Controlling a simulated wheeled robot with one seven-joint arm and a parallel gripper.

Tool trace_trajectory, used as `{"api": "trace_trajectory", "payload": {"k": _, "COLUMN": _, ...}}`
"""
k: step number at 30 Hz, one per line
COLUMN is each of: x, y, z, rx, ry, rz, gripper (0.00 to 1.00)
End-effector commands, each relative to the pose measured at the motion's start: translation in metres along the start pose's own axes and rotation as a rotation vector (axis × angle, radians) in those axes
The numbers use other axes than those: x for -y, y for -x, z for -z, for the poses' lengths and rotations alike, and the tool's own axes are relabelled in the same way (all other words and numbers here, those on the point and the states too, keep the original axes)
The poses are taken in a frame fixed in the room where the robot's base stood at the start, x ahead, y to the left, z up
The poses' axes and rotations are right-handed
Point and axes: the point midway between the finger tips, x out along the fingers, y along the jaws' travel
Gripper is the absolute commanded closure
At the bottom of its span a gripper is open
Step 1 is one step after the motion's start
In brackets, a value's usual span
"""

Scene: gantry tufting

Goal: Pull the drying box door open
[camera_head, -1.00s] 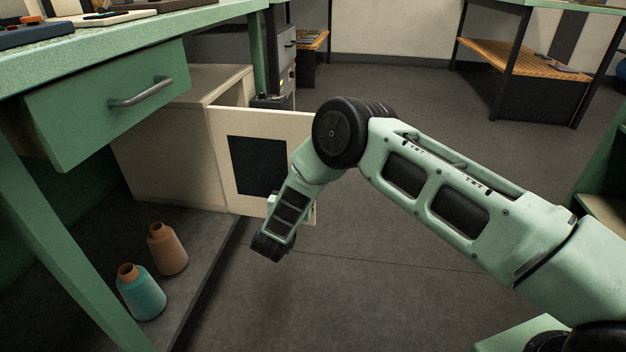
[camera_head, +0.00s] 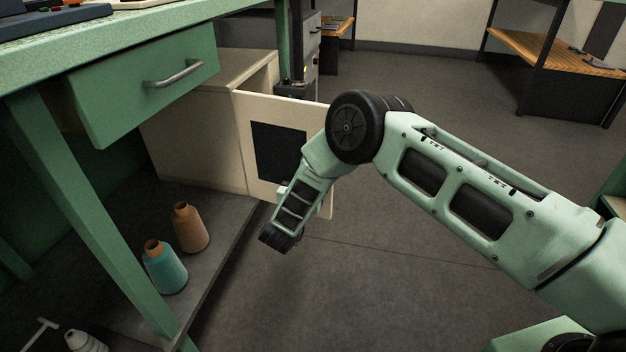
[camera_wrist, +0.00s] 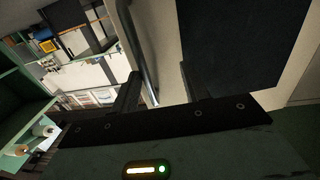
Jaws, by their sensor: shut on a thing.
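The drying box (camera_head: 195,135) is a cream box under the green workbench. Its cream door with a dark square panel (camera_head: 279,152) stands open, swung out to the right from the box's front corner. The door also shows in the wrist view (camera_wrist: 232,40). My gripper (camera_wrist: 160,88) is at the door's outer side, shut on the metal bar handle (camera_wrist: 143,55), which runs between the fingers. In the head view my wrist hides most of the gripper, the handle and part of the door's right edge.
A green drawer (camera_head: 150,90) with a bar handle hangs above the box. An orange-brown cone (camera_head: 190,230) and a teal cone (camera_head: 165,270) stand on the low shelf. Open floor (camera_head: 400,290) lies right of the door.

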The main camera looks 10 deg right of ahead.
Motion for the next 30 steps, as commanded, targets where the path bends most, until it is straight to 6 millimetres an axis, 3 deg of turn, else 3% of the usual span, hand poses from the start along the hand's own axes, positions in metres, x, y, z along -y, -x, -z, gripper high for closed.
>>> {"api": "trace_trajectory", "payload": {"k": 17, "x": 0.004, "y": 0.009, "z": 0.004, "rx": -0.004, "ry": -0.003, "rz": 0.013, "gripper": 0.67}}
{"api": "trace_trajectory", "payload": {"k": 23, "x": 0.004, "y": 0.045, "z": 0.005, "rx": -0.002, "ry": -0.001, "rz": 0.013, "gripper": 0.67}}
{"api": "trace_trajectory", "payload": {"k": 30, "x": 0.002, "y": 0.102, "z": 0.003, "rx": -0.001, "ry": 0.001, "rz": 0.01, "gripper": 0.67}}
